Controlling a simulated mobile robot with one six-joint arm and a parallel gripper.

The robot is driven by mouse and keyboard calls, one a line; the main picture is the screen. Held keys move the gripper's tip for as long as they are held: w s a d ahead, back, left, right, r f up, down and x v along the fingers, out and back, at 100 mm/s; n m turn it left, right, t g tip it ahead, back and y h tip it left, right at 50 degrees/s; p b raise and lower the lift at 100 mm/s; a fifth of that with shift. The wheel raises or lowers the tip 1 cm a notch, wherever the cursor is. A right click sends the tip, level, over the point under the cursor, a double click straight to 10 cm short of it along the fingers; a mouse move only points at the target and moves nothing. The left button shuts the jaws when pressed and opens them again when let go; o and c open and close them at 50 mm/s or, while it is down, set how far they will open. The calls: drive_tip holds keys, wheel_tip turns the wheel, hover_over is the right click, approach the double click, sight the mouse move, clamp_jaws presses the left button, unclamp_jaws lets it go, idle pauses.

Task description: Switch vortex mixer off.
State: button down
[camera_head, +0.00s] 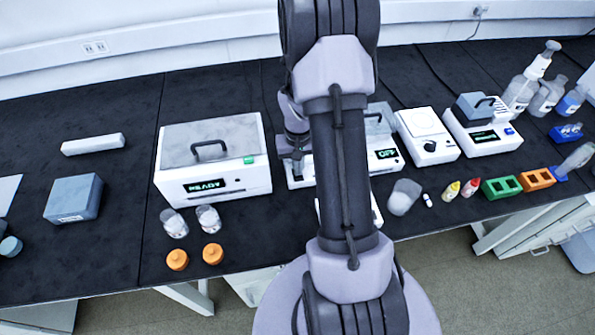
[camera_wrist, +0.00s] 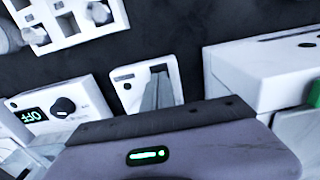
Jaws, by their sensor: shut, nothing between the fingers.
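In the wrist view a white device with a black knob (camera_wrist: 63,105) and a small dark display (camera_wrist: 31,115) with green characters is at the left. My gripper (camera_head: 291,153) is shut and empty in the head view, low over a white unit (camera_head: 300,176) just right of the READY box. My arm hides much of that area, and I cannot tell whether the fingertips touch anything.
The white READY box (camera_head: 232,182) with a handled lid stands close to my gripper's left. Glass jars (camera_head: 208,218) and orange caps (camera_head: 213,254) lie in front.

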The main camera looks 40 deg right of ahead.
drive_tip(key=shift+f, duration=0.2)
drive_tip(key=shift+r, duration=0.1)
wheel_tip(320, 180, up, 7)
drive_tip(key=p, duration=0.5)
